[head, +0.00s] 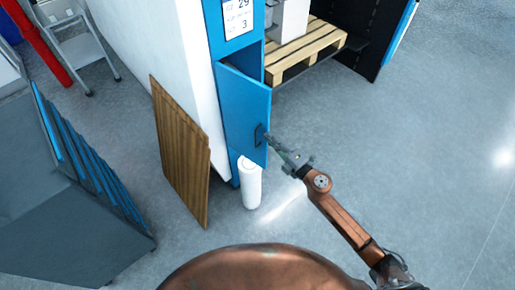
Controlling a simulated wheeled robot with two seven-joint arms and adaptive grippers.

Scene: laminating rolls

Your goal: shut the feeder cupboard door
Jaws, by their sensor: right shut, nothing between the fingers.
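The blue feeder cupboard (234,42) stands at the top centre of the head view. A dark handle (259,135) sits near the door's lower right edge. My right gripper (270,140) is shut and empty, with its tips at or very near the handle; I cannot tell whether they touch. My left gripper is not in view.
A white roll (250,184) stands on the floor just below the door. A brown wooden panel (181,150) leans at the left. A wooden pallet (305,50) lies behind the cupboard. Floor at the right is clear.

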